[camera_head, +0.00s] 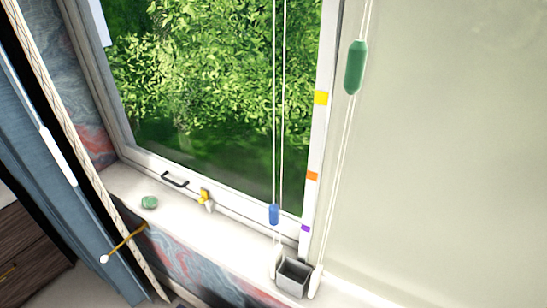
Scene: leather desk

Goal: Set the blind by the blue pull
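The blue pull (274,214) is a small blue cylinder on the left pair of thin white cords (279,110). It hangs low in front of the window's bottom frame, just above the sill. A larger green pull (355,67) hangs on a second pair of cords at the upper right, in front of a pale panel. The blind itself cannot be made out for certain; the pale panel (450,150) at the right may be a blind or a wall. Neither of my grippers shows in the head view.
A grey open box (293,277) stands on the sill by the cord bottoms. Yellow (321,98), orange (312,176) and purple (305,228) marks line the window's right frame. A yellow latch (205,199) and a green stone-like object (149,202) are further left. A blue curtain (60,190) hangs at left.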

